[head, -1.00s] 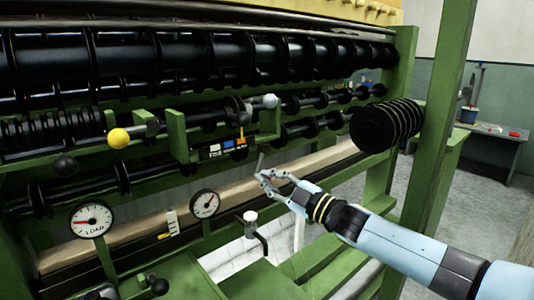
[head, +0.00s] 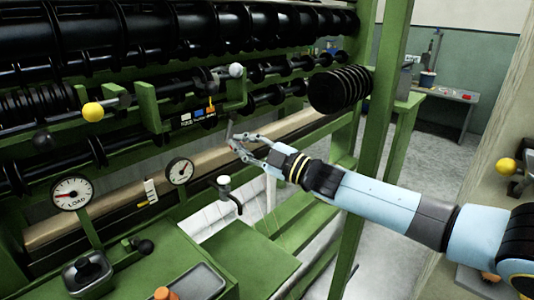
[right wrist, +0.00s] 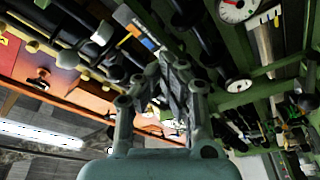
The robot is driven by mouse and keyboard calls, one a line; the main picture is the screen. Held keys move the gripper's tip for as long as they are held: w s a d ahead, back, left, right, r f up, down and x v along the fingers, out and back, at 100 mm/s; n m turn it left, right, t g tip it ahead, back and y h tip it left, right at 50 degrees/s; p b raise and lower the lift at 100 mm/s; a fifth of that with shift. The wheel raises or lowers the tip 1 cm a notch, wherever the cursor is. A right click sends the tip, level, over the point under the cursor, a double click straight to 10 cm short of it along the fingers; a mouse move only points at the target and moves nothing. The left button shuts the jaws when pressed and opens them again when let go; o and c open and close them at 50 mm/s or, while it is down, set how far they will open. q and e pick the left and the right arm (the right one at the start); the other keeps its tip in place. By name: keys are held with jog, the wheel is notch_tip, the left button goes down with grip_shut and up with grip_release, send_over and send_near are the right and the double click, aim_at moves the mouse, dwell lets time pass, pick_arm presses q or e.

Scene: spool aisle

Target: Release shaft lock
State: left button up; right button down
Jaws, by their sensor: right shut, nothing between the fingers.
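My right gripper (head: 233,142) is in front of the green machine, below the coloured label plate (head: 198,115), with its fingers together and nothing held. In the right wrist view its fingers (right wrist: 176,72) meet ahead of the palm. Which part is the shaft lock I cannot tell. Ball-ended handles sit on the machine: a yellow ball (head: 93,112) at left, a white ball (head: 236,70) beside the label bracket, and a black ball (head: 213,88) just above the plate. The gripper appears apart from all of them. My left gripper is not in view.
Two dial gauges, one marked LOAD (head: 72,194) and a smaller one (head: 179,171), stand at lower left. A white-capped black crank (head: 226,190) is below the gripper. A green post (head: 385,110) rises right of the machine. Grey floor (head: 440,150) lies open beyond.

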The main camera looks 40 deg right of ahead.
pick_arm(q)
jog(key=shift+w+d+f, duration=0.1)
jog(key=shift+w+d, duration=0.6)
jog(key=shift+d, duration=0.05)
pick_arm(e)
jog(key=d+f+v, duration=0.1)
jog(key=v, duration=0.6)
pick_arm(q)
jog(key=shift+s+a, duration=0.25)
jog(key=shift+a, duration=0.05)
pick_arm(e)
jog(key=shift+w, duration=0.1)
